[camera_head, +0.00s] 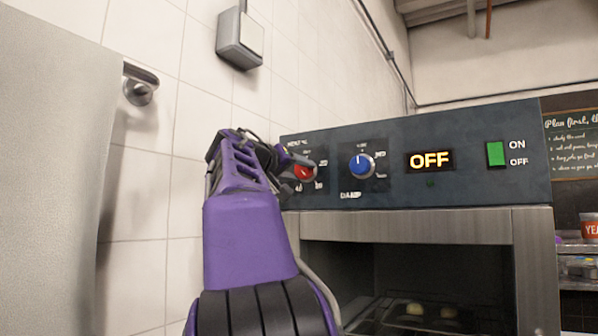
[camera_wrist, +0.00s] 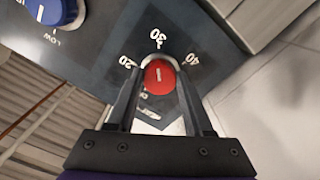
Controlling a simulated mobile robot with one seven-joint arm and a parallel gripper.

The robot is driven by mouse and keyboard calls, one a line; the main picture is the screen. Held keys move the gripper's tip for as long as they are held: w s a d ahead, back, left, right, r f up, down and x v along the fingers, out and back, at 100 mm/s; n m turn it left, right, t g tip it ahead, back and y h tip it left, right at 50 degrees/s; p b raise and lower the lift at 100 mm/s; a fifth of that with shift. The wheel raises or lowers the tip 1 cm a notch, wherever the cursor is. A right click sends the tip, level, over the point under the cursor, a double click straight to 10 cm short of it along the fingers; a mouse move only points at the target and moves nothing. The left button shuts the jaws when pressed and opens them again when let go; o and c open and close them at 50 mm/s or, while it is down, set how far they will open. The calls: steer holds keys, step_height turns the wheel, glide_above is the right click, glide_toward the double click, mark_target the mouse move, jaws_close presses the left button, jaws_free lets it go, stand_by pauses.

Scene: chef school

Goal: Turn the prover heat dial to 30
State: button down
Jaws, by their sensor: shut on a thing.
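The heat dial (camera_head: 304,173) is a red knob at the left end of the dark control panel (camera_head: 460,190), under a partly hidden heat label. In the wrist view the red dial (camera_wrist: 159,77) sits between my two fingertips, with 20, 30 and 40 printed around it. Its short white line points roughly towards the 30 (camera_wrist: 157,39). My gripper (camera_wrist: 158,72) is shut on the dial, one finger on each side. In the head view my gripper (camera_head: 296,162) reaches the dial from the left and covers part of it.
A blue damp dial (camera_head: 362,166) is right of the red one, then a display (camera_head: 430,160) reading OFF and a green switch (camera_head: 495,154). Below is the prover's open chamber with pale dough pieces (camera_head: 414,309). A tiled wall (camera_head: 180,90) stands close on the left.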

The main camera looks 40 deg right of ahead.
steer(key=shift+m, duration=0.4)
steer(key=shift+c, duration=1.5)
jaws_free()
steer(key=v, duration=1.2)
steer(key=shift+w, duration=0.1)
